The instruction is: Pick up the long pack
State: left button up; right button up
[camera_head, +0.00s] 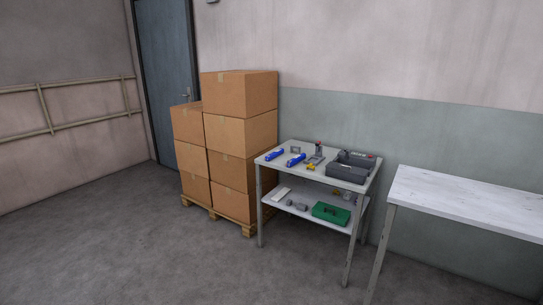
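I cannot tell for certain which thing is the long pack. On the grey two-level table, the top (340,178) bears two slim blue items (275,154) and (296,160) at its left part. A dark grey long case-like thing (347,172) lies at the top's right end. A flat white item (282,193) lies on the lower shelf at left. All are small and far off. Neither of my grippers shows in the head view.
Stacked cardboard boxes (240,134) stand on a wooden pallet (217,214) left of the table. A green box (331,212) is on the lower shelf. A bare white table (470,199) stands at right. The floor (140,250) in front is clear.

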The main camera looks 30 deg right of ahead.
aim_at(278, 152)
jog(key=u, duration=0.05)
jog(key=i, duration=1.65)
jog(key=z, duration=0.5)
jog(key=i, duration=0.95)
jog(key=z, duration=1.55)
jog(key=i, duration=0.8)
jog(key=z, duration=0.8)
